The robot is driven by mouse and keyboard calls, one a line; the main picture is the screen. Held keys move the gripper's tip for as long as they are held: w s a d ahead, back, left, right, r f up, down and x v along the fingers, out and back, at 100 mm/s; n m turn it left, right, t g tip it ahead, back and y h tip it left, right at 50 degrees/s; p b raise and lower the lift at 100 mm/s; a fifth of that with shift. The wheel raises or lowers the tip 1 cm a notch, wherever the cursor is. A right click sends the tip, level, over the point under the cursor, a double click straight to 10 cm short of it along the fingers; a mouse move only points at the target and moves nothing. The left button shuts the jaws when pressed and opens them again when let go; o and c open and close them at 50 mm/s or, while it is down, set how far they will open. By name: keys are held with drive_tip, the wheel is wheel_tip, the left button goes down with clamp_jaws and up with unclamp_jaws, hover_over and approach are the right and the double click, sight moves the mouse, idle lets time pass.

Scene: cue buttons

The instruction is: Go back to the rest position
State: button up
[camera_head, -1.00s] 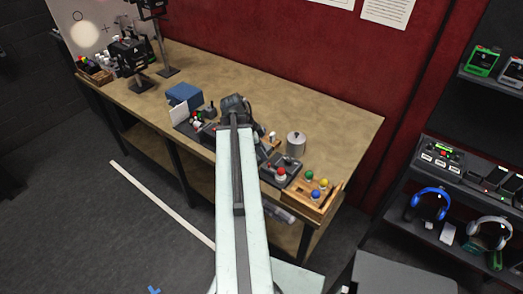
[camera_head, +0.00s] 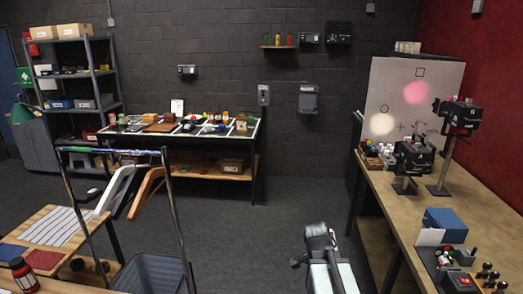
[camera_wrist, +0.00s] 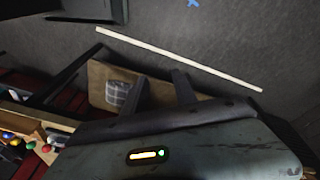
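My arm (camera_head: 330,272) shows at the bottom middle of the head view, over the grey floor and left of the wooden bench (camera_head: 405,222). Its dark joint is at the top; the fingers cannot be made out there. In the wrist view my gripper (camera_wrist: 161,77) shows as two dark fingers standing apart from a grey body with a small lit bar. Nothing is held between the fingers. Behind them are a wooden shelf board and a small plaid item (camera_wrist: 118,94).
Button and lever boxes (camera_head: 445,256), a blue box (camera_head: 446,224) and cameras on stands (camera_head: 412,160) are on the bench. The floor between is clear.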

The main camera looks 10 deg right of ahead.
drive_tip(key=a+f+n+y, duration=0.1)
drive_tip(key=a+n+y, duration=0.1)
drive_tip(key=a+n, duration=1.1)
drive_tip(key=shift+n, duration=0.6)
